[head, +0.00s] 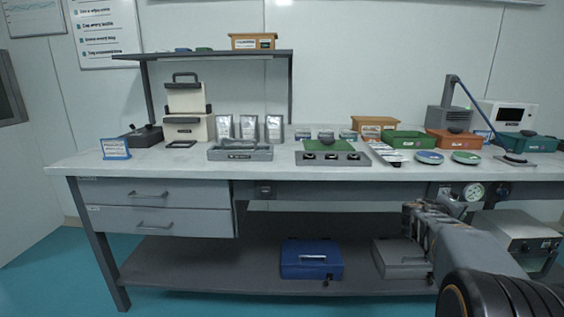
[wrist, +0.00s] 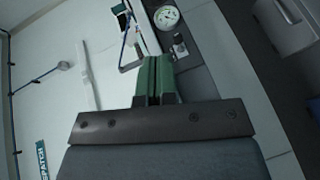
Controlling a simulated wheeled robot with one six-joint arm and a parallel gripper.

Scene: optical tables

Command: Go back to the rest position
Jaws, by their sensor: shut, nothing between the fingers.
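My gripper (head: 410,213) is at the end of my arm, at the lower right of the head view. It appears in front of the table's front edge, below the level of the worktop (head: 95,162). In the wrist view its two green fingers (wrist: 155,62) lie side by side, pressed together with nothing between them. No object hangs from it.
The bench holds packets (head: 249,128), a grey tray (head: 240,154), a green box (head: 408,139) and other items. Below are drawers (head: 160,222), a blue case (head: 311,260) and a grey case (head: 400,259). A round gauge (head: 473,192) is near my gripper. Left floor is clear.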

